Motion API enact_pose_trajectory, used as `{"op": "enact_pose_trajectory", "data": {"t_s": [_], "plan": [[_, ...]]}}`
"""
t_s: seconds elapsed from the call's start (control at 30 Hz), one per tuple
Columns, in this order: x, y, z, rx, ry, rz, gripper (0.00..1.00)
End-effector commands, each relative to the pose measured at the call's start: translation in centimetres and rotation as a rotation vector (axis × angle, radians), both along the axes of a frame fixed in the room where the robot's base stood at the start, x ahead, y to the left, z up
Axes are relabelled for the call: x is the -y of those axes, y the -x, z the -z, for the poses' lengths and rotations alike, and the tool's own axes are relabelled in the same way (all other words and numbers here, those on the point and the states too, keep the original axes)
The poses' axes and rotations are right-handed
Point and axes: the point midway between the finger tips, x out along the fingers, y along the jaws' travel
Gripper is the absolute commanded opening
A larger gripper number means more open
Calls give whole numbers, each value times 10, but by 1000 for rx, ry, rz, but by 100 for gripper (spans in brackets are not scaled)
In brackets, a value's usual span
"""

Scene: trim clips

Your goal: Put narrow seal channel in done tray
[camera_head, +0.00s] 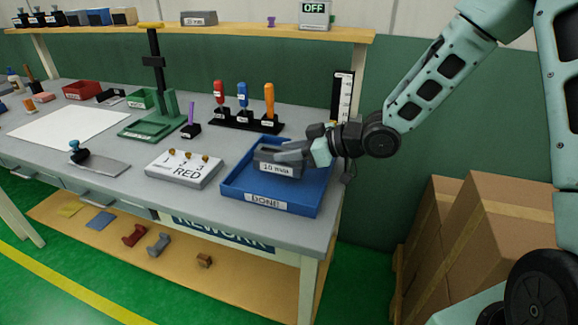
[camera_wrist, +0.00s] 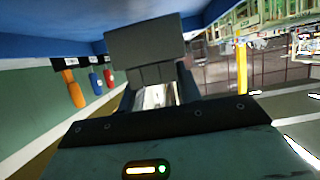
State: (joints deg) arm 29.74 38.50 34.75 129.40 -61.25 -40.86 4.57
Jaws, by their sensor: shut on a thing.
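The narrow seal channel (camera_head: 266,155) is a dark grey block with a white label that seems to read 10 mm. My gripper (camera_head: 296,152) is shut on its right side, and the wrist view shows the fingers (camera_wrist: 155,88) against the grey block (camera_wrist: 146,40). The channel is over the back middle of the done tray (camera_head: 237,193), a blue tray marked DONE at the table's right front corner. I cannot tell whether the channel touches the tray floor. The rest of the tray looks empty. Blue tray surface also shows in the wrist view (camera_wrist: 45,22).
A similar grey block (camera_head: 199,18) sits on the upper shelf. Cardboard boxes (camera_head: 480,235) stand on the floor at right.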

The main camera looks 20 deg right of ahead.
Motion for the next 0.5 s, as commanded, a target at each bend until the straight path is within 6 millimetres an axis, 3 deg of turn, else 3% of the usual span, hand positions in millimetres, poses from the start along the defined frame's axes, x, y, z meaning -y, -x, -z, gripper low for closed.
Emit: {"op": "enact_pose_trajectory", "data": {"t_s": [0.23,0.5], "plan": [[-1,0,33,-2,-1,0,8],[0,0,35,0,0,0,8]]}}
